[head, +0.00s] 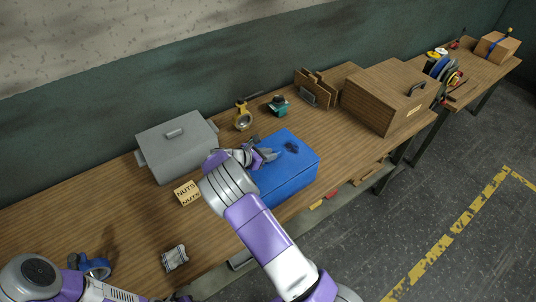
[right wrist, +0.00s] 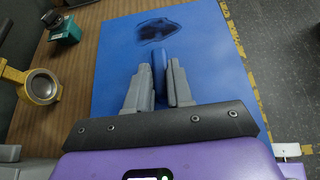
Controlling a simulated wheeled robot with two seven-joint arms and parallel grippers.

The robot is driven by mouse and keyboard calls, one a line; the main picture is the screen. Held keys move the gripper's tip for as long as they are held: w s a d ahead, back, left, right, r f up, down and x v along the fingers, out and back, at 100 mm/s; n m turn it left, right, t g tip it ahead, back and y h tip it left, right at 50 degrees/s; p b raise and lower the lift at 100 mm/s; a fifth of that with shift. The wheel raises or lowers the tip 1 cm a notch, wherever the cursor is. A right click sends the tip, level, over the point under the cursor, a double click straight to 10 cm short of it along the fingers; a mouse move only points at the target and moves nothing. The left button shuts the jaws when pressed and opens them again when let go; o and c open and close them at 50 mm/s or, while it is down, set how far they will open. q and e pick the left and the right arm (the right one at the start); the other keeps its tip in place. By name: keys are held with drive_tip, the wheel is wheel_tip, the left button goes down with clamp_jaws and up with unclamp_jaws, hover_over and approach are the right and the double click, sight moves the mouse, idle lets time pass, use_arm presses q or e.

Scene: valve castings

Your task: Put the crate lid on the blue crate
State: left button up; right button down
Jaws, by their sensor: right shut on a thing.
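The blue crate (head: 290,187) stands on the wooden bench near its front edge. A flat blue crate lid (head: 300,150) covers its top, with an irregular dark patch on it; the lid also fills the right wrist view (right wrist: 205,65). My right gripper (head: 268,154) is over the lid and shut on its upright blue handle (right wrist: 159,62), which shows between the fingers. I cannot tell whether the lid is fully seated on the crate rim. My right forearm hides the crate's near left part. My left gripper (head: 182,298) barely shows at the bottom edge.
A grey lidded box (head: 178,150) and a NUTS card (head: 187,193) lie left of the crate. A brass gauge-like part (head: 242,117) and a teal part (head: 278,106) stand behind it. A wooden box (head: 385,98) is at right.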

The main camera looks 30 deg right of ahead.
drive_tip(key=c, duration=0.9)
unclamp_jaws()
drive_tip(key=shift+a, duration=0.1)
drive_tip(key=v, duration=0.7)
drive_tip(key=shift+a+r, duration=0.15)
